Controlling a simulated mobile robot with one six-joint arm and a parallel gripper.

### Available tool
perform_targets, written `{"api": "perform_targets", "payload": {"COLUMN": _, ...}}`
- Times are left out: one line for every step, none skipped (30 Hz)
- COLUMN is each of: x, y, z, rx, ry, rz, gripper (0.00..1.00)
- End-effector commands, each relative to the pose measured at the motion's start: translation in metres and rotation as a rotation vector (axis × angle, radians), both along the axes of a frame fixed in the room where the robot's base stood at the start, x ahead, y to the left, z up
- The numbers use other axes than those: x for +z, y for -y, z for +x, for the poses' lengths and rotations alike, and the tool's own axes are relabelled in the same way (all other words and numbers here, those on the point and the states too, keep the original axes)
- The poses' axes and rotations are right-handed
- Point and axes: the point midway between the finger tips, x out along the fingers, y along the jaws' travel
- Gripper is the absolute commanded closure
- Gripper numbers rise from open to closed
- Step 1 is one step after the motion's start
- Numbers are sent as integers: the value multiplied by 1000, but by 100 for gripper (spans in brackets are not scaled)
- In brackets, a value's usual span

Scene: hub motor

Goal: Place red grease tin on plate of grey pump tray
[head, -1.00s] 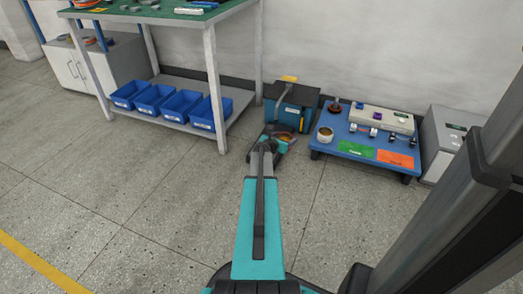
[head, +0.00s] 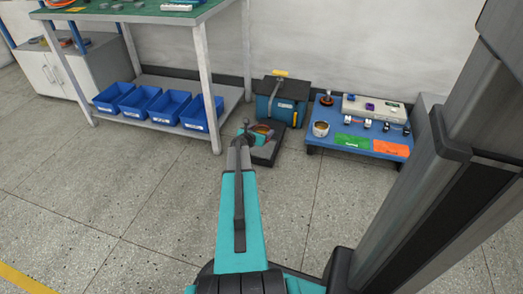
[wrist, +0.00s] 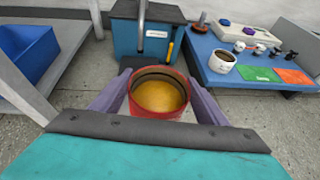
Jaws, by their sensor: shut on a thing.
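The red tin (wrist: 160,96), with yellow grease inside and an open top, is held upright between the two purple fingers of my gripper (wrist: 158,98). The gripper is shut on it, above the floor. In the head view my gripper (head: 262,134) is small, in front of the blue box and left of the low blue platform. A light grey tray-like unit (head: 353,104) with a purple part lies at the back of that platform, also in the wrist view (wrist: 260,36). I cannot tell whether it is the grey pump tray; no plate is clearly visible.
The low blue platform (head: 315,146) carries a pale tin (head: 320,129), a dark spindle, several small fittings, a green card (head: 352,141) and an orange card (head: 390,148). A blue box (head: 280,103) stands left of it. A workbench with blue bins (head: 160,108) is further left. Open floor lies in front.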

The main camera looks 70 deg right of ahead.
Motion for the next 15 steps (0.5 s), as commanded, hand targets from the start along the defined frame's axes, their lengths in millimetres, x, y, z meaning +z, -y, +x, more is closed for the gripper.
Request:
{"api": "perform_targets", "payload": {"x": 0, "y": 2, "z": -3, "rx": -4, "ry": 0, "rz": 0, "gripper": 56}}
{"api": "perform_targets", "payload": {"x": 0, "y": 3, "z": -5, "rx": -6, "ry": 0, "rz": 0, "gripper": 56}}
{"api": "perform_targets", "payload": {"x": 0, "y": 4, "z": -7, "rx": -9, "ry": 0, "rz": 0, "gripper": 56}}
{"api": "perform_targets", "payload": {"x": 0, "y": 4, "z": -9, "rx": -11, "ry": 0, "rz": 0, "gripper": 56}}
{"api": "perform_targets", "payload": {"x": 0, "y": 5, "z": -10, "rx": -13, "ry": 0, "rz": 0, "gripper": 56}}
{"api": "perform_targets", "payload": {"x": -1, "y": 6, "z": -12, "rx": -14, "ry": 0, "rz": 0, "gripper": 56}}
{"api": "perform_targets", "payload": {"x": -2, "y": 6, "z": -13, "rx": -15, "ry": -1, "rz": 0, "gripper": 56}}
{"api": "perform_targets", "payload": {"x": -3, "y": 6, "z": -13, "rx": -15, "ry": -1, "rz": -1, "gripper": 56}}
{"api": "perform_targets", "payload": {"x": -5, "y": 6, "z": -14, "rx": -14, "ry": -1, "rz": -2, "gripper": 56}}
{"api": "perform_targets", "payload": {"x": -7, "y": 5, "z": -14, "rx": -13, "ry": -2, "rz": -2, "gripper": 56}}
{"api": "perform_targets", "payload": {"x": -11, "y": 5, "z": -14, "rx": -11, "ry": -2, "rz": -2, "gripper": 56}}
{"api": "perform_targets", "payload": {"x": -15, "y": 3, "z": -13, "rx": -7, "ry": -4, "rz": -3, "gripper": 56}}
{"api": "perform_targets", "payload": {"x": -19, "y": 2, "z": -12, "rx": -4, "ry": -5, "rz": -3, "gripper": 56}}
{"api": "perform_targets", "payload": {"x": -24, "y": 0, "z": -11, "rx": 0, "ry": -6, "rz": -5, "gripper": 56}}
{"api": "perform_targets", "payload": {"x": -30, "y": -2, "z": -10, "rx": 6, "ry": -7, "rz": -6, "gripper": 56}}
